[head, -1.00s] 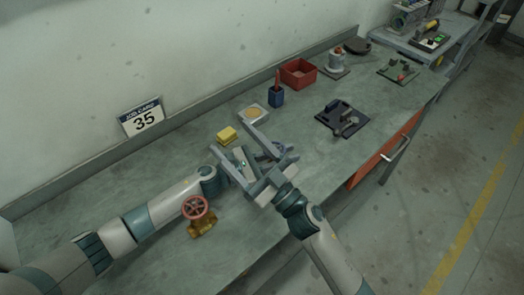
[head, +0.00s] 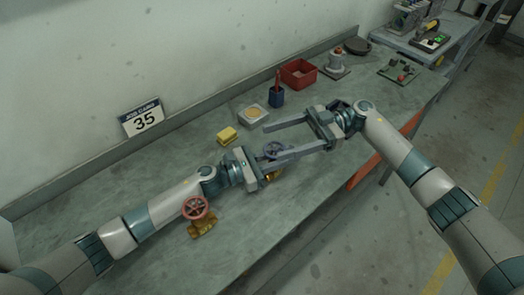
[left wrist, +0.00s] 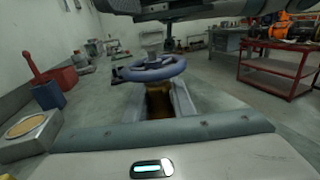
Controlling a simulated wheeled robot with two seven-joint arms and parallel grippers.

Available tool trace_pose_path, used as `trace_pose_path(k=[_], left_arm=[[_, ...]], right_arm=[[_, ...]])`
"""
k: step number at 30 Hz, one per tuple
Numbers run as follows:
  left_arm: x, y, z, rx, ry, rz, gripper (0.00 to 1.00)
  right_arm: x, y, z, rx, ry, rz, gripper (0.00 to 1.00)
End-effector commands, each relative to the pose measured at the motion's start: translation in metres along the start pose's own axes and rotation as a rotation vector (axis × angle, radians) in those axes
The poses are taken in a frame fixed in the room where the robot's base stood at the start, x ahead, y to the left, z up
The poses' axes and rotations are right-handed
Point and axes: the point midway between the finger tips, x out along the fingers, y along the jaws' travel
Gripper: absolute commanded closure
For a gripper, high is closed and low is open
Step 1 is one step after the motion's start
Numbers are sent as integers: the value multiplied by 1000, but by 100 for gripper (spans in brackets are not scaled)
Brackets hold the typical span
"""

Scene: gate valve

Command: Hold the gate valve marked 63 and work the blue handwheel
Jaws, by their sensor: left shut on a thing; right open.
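The brass gate valve (head: 275,175) with the blue handwheel (head: 274,150) stands on the bench, partly hidden by both grippers. Its mark cannot be read. My left gripper (head: 268,173) is shut on the valve body below the wheel. In the left wrist view the blue handwheel (left wrist: 152,70) sits above the brass body (left wrist: 158,100), which is between the fingers. My right gripper (head: 267,147) is open, its fingers pointing left, one on either side of the handwheel in the head view. I cannot tell whether they touch it. Part of it shows overhead in the left wrist view.
A second brass valve with a red handwheel (head: 195,208) stands near my left forearm. A card (head: 143,118) reads 35.

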Motion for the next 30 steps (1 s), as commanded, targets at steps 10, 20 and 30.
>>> trace_pose_path(k=[10,20,30], left_arm=[[-1,0,-4,-1,5,2,100],[-1,0,-4,-1,5,2,100],[-1,0,-4,-1,5,2,100]], right_arm=[[-66,12,63,0,51,142,31],[-74,13,72,-10,57,167,31],[-67,14,72,-10,57,166,31]])
